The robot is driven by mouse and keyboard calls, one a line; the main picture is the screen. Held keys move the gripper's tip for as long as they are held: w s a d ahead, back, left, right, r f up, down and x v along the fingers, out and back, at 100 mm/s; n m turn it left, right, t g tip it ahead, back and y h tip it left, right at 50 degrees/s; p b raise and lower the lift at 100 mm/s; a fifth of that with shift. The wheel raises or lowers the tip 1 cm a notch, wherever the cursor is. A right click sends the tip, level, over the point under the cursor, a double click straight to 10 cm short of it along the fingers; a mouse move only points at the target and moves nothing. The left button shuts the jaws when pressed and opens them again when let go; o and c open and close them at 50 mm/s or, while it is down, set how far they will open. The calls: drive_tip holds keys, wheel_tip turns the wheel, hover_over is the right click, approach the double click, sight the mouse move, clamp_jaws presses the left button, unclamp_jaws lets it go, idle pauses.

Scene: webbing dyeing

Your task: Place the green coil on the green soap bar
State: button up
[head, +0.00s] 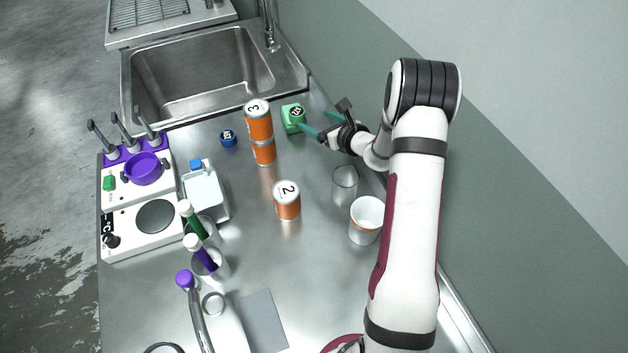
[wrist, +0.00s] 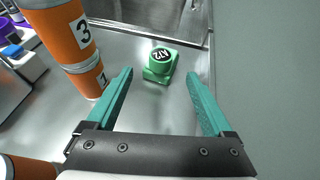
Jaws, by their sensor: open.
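The green coil (wrist: 161,57) is a short round piece with a black-and-white label on top. It sits on the green soap bar (wrist: 157,77), a flat green block on the steel counter. In the head view the coil (head: 297,111) and the soap bar (head: 292,127) show as one green stack near the sink. My gripper (head: 319,124) is open and empty, just right of the stack. In the wrist view its teal fingers (wrist: 159,73) are spread wide, with the stack ahead between the fingertips, apart from both.
Two stacked orange cans (head: 260,128) stand close left of the green stack. A blue coil (head: 228,138) lies farther left. The sink (head: 200,85) lies behind.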

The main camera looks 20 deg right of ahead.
drive_tip(key=a+r+n+y, duration=0.1)
drive_tip(key=a+r+n, duration=0.1)
drive_tip(key=a, duration=0.1)
drive_tip(key=s+a+r+n+g+y, duration=0.1)
drive_tip(key=a+r, duration=0.2)
drive_tip(key=s+a+r+n+y, duration=0.1)
drive_tip(key=a+r+n+y, duration=0.1)
drive_tip(key=a, duration=0.1)
drive_tip(key=shift+a+r+n, duration=0.3)
drive_tip(key=shift+a+r, duration=0.05)
drive_tip(key=shift+a, duration=0.05)
drive_tip(key=s+a+r+n+g+y, duration=0.2)
drive_tip(key=s+a+r+n+g, duration=0.2)
drive_tip(key=s+a+n, duration=0.3)
drive_tip(key=s+a+r+n+g+y, duration=0.1)
drive_tip(key=s+a+r+n+g, duration=0.35)
drive_tip(key=s+a, duration=0.4)
drive_tip(key=s+a+n+g+h, duration=0.1)
drive_tip(key=s+n+g+h, duration=0.3)
drive_tip(key=s, duration=0.6)
drive_tip(key=s+d+f+n+h, duration=0.1)
drive_tip(key=s+d+n+h, duration=0.1)
drive_tip(key=s, duration=0.4)
drive_tip(key=s+d+f+n+h, duration=0.2)
drive_tip(key=s+d+n, duration=0.3)
drive_tip(key=s, duration=0.2)
drive_tip(key=shift+d+f, duration=0.2)
drive_tip(key=shift+f, duration=0.05)
